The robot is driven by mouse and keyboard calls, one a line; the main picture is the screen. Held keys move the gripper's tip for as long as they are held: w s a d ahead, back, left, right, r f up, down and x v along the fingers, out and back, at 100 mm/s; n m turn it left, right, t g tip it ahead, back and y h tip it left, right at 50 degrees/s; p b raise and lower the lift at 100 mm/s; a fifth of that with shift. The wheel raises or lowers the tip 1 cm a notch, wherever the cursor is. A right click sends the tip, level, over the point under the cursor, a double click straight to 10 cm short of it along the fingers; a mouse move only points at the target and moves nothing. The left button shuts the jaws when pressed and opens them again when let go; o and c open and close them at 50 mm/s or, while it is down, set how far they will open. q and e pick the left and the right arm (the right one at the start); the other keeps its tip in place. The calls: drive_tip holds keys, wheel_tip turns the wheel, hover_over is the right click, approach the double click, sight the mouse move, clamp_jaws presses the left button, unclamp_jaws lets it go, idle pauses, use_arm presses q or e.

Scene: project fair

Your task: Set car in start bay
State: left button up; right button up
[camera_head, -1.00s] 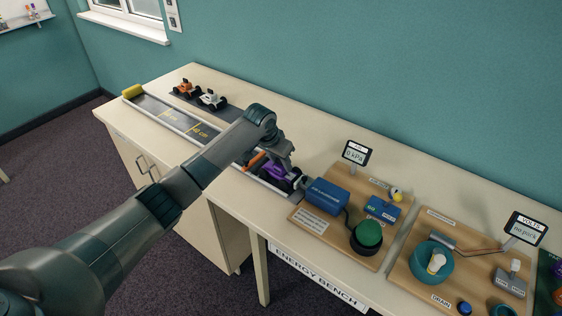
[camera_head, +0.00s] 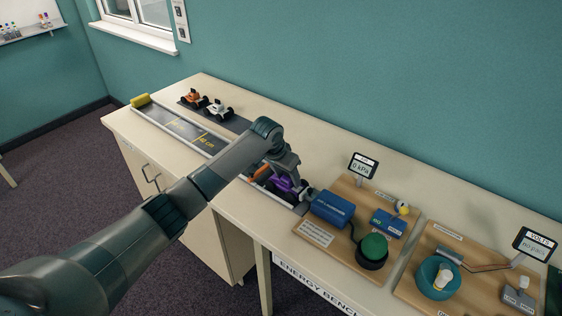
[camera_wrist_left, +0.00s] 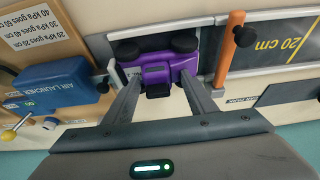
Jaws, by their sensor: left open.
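The purple car (camera_head: 290,184) sits at the right end of the track, beside the air launcher. In the left wrist view, the purple car (camera_wrist_left: 157,68) shows dark wheels and lies between a pale bracket on its left and an orange post (camera_wrist_left: 232,42) on its right. My left gripper (camera_head: 284,176) is over the car, hiding part of it. In the left wrist view, the left gripper's fingers (camera_wrist_left: 160,88) are apart, one toward each side of the car's body; whether they touch it I cannot tell. My right gripper is not in view.
The blue air launcher (camera_head: 332,207) stands on a wooden board just right of the car. An orange car (camera_head: 191,97) and a white car (camera_head: 219,110) are parked on a dark strip behind the track (camera_head: 180,124). The track left of my arm is clear.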

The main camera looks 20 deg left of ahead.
use_arm(q)
drive_tip(key=shift+r, duration=0.5)
drive_tip(key=b+v, duration=0.2)
drive_tip(key=v, duration=0.9)
drive_tip(key=shift+r+b, duration=0.35)
drive_tip(key=shift+b, duration=0.05)
drive_tip(key=shift+s, duration=0.1)
